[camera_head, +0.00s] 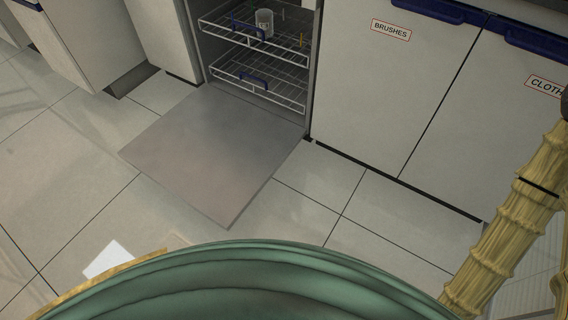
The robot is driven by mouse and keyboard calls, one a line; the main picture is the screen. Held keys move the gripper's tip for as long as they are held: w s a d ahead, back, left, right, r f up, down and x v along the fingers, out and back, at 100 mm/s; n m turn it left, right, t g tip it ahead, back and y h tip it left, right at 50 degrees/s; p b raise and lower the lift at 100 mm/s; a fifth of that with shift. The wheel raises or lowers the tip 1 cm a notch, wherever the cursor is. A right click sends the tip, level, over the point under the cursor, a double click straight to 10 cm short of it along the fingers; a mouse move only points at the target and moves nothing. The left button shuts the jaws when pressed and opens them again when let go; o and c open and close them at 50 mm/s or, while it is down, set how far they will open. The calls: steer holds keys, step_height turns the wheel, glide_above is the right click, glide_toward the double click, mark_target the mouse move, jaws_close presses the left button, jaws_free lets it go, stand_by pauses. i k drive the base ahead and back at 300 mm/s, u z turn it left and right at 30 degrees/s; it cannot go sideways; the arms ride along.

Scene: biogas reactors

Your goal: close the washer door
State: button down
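The washer door (213,152) is a flat grey panel. It is folded down and open, lying out low over the floor in front of the washer. Inside the open washer are two wire racks (275,87) with blue handles. A small labelled cup (264,22) stands on the upper rack. The yellowish ribbed shape at the right edge looks like my arm. My gripper is not in view.
White cabinets labelled BRUSHES (390,30) and CLOTH (545,86), the latter cut off, stand right of the washer. More white cabinets (65,45) stand to the left. The tiled floor (70,165) is clear left of the door.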

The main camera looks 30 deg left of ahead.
mark_target(215, 150)
steer(key=z, duration=0.05)
steer(key=k, duration=0.65)
steer(key=u, duration=0.7)
